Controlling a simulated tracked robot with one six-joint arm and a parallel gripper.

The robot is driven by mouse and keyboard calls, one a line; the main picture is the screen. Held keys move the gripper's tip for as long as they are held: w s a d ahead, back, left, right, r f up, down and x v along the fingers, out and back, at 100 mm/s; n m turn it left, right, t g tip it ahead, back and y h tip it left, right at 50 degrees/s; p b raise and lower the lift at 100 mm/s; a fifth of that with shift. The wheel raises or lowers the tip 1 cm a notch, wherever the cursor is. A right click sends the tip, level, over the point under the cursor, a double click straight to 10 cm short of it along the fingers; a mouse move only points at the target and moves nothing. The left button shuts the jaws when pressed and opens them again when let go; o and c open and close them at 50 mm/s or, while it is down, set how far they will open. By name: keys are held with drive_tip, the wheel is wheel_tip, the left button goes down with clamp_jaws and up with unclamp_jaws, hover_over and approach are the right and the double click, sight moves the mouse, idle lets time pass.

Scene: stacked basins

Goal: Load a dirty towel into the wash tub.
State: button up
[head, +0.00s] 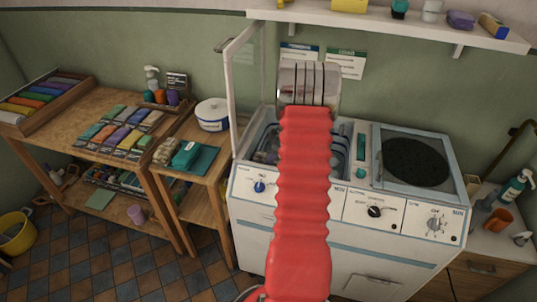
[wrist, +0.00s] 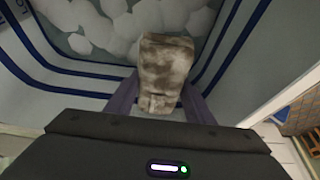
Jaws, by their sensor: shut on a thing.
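My gripper (wrist: 161,98) is shut on a dirty towel (wrist: 166,66), a grey-white, brown-stained bundle between its dark fingers. In the wrist view the towel is in front of the pale inner wall of the wash tub (wrist: 72,72), which has dark blue stripes, with white foam beyond it. I cannot tell whether the towel touches the foam. In the head view the wash tub (head: 340,152) is the left opening of the white machine, partly hidden behind my red arm. The gripper and towel are hidden there.
A clear raised lid (head: 246,85) stands at the tub's left. A round dark spinner lid (head: 416,162) is on the machine's right. A side table at left holds a teal cloth (head: 188,155) and a white pot (head: 212,114). A shelf (head: 390,22) with small items runs above.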

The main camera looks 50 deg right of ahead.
wheel_tip(320, 180, down, 10)
idle(0.8)
drive_tip(key=o, duration=1.2)
drive_tip(key=shift+c, duration=0.2)
drive_tip(key=shift+r, duration=0.1)
wheel_tip(320, 180, up, 25)
idle(0.9)
idle(0.6)
